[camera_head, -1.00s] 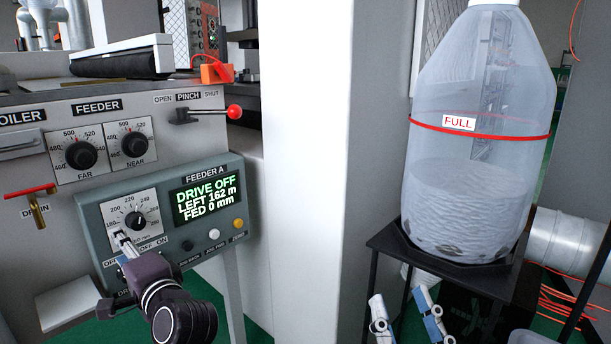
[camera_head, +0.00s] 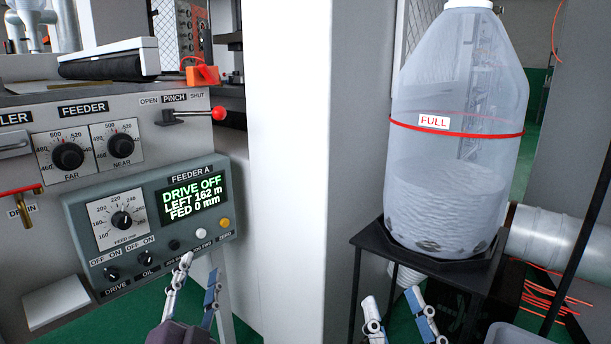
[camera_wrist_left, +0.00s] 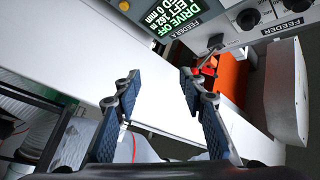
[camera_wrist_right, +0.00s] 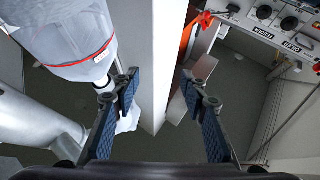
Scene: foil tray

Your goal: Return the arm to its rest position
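My left gripper (camera_head: 198,284) is in the lower middle-left of the head view, in front of the lower right part of the Feeder A panel (camera_head: 105,253). Its two blue-padded fingers stand apart with nothing between them, as the left wrist view (camera_wrist_left: 160,95) also shows. Most of both arms is out of the head view.
The panel display (camera_head: 193,199) reads DRIVE OFF, LEFT 162 m, FED 0 mm. A red-knobbed pinch lever (camera_head: 217,113) sticks out above it. A white column (camera_head: 291,170) stands in the middle. A large clear bottle (camera_head: 455,185) marked FULL stands on a black stand (camera_head: 425,262) at right.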

